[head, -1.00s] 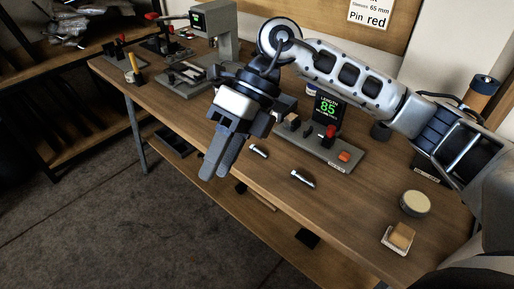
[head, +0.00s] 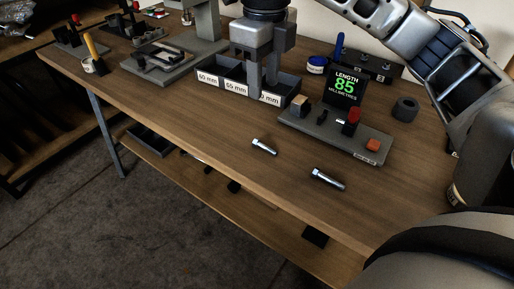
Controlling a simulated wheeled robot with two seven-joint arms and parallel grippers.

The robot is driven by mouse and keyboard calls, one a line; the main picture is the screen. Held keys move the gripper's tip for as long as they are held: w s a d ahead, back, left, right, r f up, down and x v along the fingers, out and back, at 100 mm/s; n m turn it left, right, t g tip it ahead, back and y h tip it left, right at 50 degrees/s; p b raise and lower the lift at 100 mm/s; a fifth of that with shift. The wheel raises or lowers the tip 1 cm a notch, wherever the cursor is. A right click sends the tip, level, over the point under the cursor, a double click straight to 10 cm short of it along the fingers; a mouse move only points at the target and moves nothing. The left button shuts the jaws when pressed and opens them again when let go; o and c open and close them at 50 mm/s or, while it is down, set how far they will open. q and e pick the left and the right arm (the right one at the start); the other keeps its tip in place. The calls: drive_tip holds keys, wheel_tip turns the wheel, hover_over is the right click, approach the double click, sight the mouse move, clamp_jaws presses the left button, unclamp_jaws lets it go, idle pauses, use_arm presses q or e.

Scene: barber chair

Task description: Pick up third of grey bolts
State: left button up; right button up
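Two silver-grey bolts lie on the wooden table: one bolt (head: 264,147) near the middle, and a second bolt (head: 328,180) to its right and nearer the front edge. My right gripper (head: 264,92) points down at the labelled sorting bin (head: 212,87), beyond and above the bolts, and covers part of its labels. Its fingers look close together; I cannot tell whether they are shut or hold anything. My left gripper is not in view.
A length gauge shows 85 on its display (head: 345,88); its grey base (head: 310,125) carries a red knob and an orange button. A grey press (head: 205,30) and a cup with a yellow-handled tool (head: 95,65) stand left. The front of the table is mostly clear.

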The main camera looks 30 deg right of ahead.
hover_over(262, 145)
drive_tip(key=f, duration=0.9)
drive_tip(key=shift+s+f+b, duration=0.25)
drive_tip(key=shift+s+b, duration=0.05)
drive_tip(key=shift+b, duration=0.05)
drive_tip(key=shift+w+d+f, duration=0.1)
drive_tip(key=shift+w+f, duration=0.05)
drive_tip(key=shift+f, duration=1.3)
drive_tip(key=shift+w+f, duration=0.15)
drive_tip(key=shift+f, duration=1.3)
clamp_jaws()
